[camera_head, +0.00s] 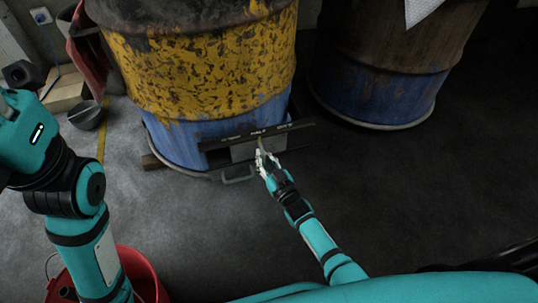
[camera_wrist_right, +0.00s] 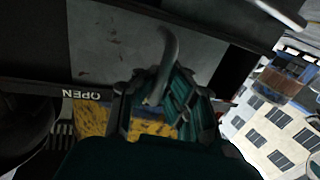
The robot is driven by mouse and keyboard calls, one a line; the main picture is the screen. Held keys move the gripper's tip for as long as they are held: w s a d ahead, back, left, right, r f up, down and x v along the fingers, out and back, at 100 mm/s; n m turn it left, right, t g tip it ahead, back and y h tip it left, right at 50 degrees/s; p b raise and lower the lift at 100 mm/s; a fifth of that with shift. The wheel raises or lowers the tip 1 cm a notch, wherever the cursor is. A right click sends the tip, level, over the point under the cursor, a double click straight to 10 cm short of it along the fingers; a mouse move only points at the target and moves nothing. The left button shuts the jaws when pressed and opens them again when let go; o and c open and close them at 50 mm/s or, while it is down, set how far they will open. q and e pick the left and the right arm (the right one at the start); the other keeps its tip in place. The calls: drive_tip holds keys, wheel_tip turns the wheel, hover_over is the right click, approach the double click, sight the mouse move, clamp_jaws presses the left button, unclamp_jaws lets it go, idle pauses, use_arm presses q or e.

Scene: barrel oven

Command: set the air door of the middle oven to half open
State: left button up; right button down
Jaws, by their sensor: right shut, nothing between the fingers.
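The middle oven (camera_head: 205,65) is a worn yellow and blue barrel. Low on its front is a dark rail (camera_head: 300,124) with white labels; the middle one seems to read HALF, and OPEN is at the right. The air door, a grey plate (camera_head: 243,152), sits in this rail below the labels; it also shows in the right wrist view (camera_wrist_right: 95,45). My right gripper (camera_head: 262,156) is shut and empty in front of the plate, below the middle label. A curved grey handle (camera_wrist_right: 170,50) shows close to its fingers; contact cannot be told. My left gripper is not in view.
A second, rusty blue barrel (camera_head: 375,90) stands at the right. A red bucket (camera_head: 143,272) stands at the lower left, beside my left arm. A grey bowl (camera_head: 87,117) lies at the far left. The dark floor at the right is clear.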

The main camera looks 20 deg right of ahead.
sight(264, 153)
drive_tip(key=shift+s, duration=0.1)
drive_tip(key=c, duration=1.4)
unclamp_jaws()
drive_tip(key=shift+d, duration=0.1)
drive_tip(key=shift+r, duration=0.1)
wheel_tip(264, 153, up, 10)
drive_tip(key=shift+f, duration=0.1)
